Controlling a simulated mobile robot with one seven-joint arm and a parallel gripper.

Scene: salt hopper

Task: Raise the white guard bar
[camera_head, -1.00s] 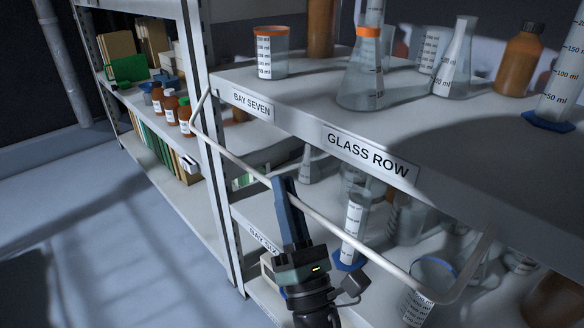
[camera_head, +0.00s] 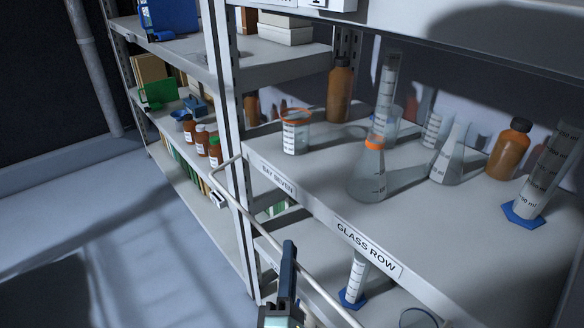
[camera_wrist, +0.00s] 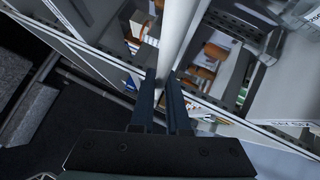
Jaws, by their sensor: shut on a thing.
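The white guard bar (camera_head: 308,275) is a bent rod in front of the shelf marked GLASS ROW. Its left arm meets the shelf near the upright, and its long front run slants down to the right, below that shelf's front edge. My gripper (camera_head: 288,262) is at the bottom middle of the head view, shut on the bar. In the wrist view the bar (camera_wrist: 178,45) runs up from between the two dark fingers (camera_wrist: 172,95). The bar's right end is out of the head view.
On the GLASS ROW shelf (camera_head: 470,240) stand a conical flask with an orange collar (camera_head: 368,172), an orange-rimmed beaker (camera_head: 295,135), brown bottles (camera_head: 505,150) and a blue-footed cylinder (camera_head: 530,195). A blue-footed cylinder (camera_head: 355,275) stands on the shelf below. The floor at left is clear.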

